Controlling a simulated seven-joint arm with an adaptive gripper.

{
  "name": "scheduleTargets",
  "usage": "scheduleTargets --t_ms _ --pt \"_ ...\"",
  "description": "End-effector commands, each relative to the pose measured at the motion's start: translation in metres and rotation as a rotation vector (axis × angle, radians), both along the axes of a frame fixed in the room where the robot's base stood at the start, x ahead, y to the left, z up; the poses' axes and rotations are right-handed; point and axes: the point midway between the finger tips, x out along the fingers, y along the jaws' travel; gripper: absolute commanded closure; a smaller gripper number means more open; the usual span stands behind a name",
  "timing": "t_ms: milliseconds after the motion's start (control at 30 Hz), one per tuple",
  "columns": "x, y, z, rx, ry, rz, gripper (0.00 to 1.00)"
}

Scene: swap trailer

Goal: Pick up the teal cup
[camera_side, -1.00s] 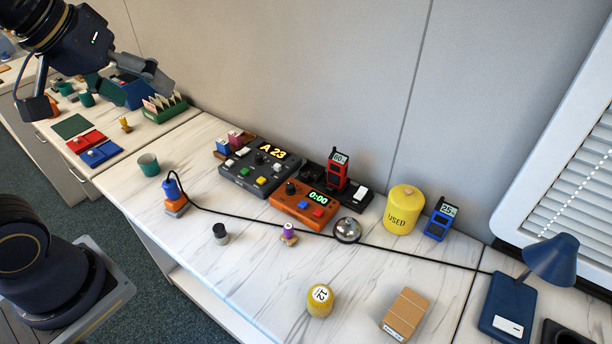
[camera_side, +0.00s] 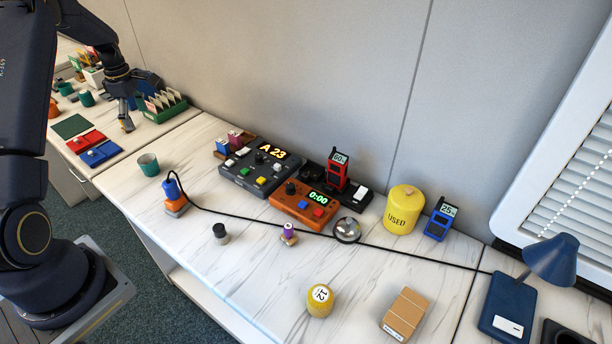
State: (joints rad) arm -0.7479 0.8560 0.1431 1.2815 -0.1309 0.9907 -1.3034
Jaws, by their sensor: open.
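A teal cup (camera_side: 148,164) stands upright near the left end of the marble-look counter, beside the orange and blue plug block. Another teal-green cup (camera_side: 86,98) stands on the far counter at upper left, with a smaller similar one (camera_side: 66,89) behind it. My gripper (camera_side: 135,112) points down over the far counter, between the coloured mats and the green card tray. Its fingers are apart and I see nothing held. It is behind and left of the nearer teal cup, apart from it. A small yellow object seen earlier near there is now hidden.
The green card tray (camera_side: 166,107) is close to my gripper. A black cable (camera_side: 250,223) runs from the plug block (camera_side: 175,203) across the counter. The dark console (camera_side: 246,170) stands right of the nearer cup.

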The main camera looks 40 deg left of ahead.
Motion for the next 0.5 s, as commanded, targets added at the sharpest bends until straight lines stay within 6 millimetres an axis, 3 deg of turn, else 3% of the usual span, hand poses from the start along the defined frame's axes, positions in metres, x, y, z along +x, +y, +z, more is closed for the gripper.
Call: scheduleTargets --t_ms 100,167,500 --pt "-0.015 0.007 -0.019 -0.018 0.019 0.028 0.13" --pt "-0.015 0.008 -0.026 -0.019 0.017 0.030 0.13" --pt "-0.016 0.006 -0.103 -0.020 0.019 0.027 0.13"
